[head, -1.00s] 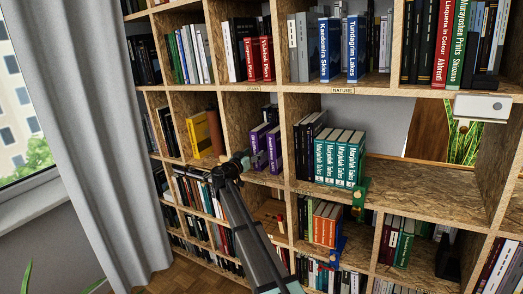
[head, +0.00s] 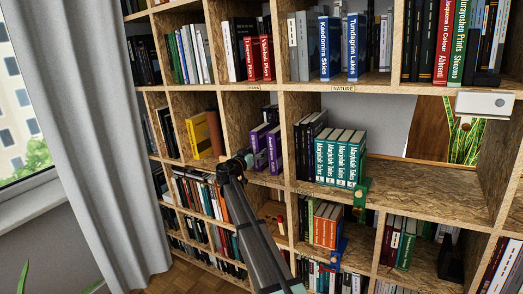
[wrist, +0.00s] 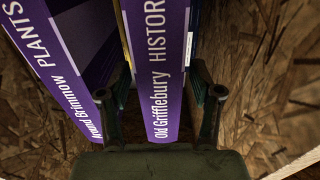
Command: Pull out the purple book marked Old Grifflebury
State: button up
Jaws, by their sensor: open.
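The purple book Old Grifflebury (wrist: 161,95) stands upright in the wrist view, its spine with white lettering facing me. My gripper (wrist: 163,88) is open, with one finger on each side of that spine. I cannot tell whether the fingers touch the covers. In the head view my gripper (head: 246,158) is at the front of the compartment with the purple books, partly covering it. The lettering on those books is too small to read there.
In the head view, green Marjolak books (head: 340,158) stand in the neighbouring compartment.

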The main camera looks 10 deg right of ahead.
jog(key=shift+c, duration=0.3)
grip_shut()
jog(key=shift+s, duration=0.1)
jog(key=shift+b+v, duration=0.8)
jog(key=shift+b, duration=0.25)
jog(key=shift+b+v, duration=0.75)
jog(key=shift+b, duration=0.1)
jog(key=shift+o, duration=0.9)
grip_release()
jog(key=shift+f, duration=0.1)
jog(key=shift+c, duration=0.6)
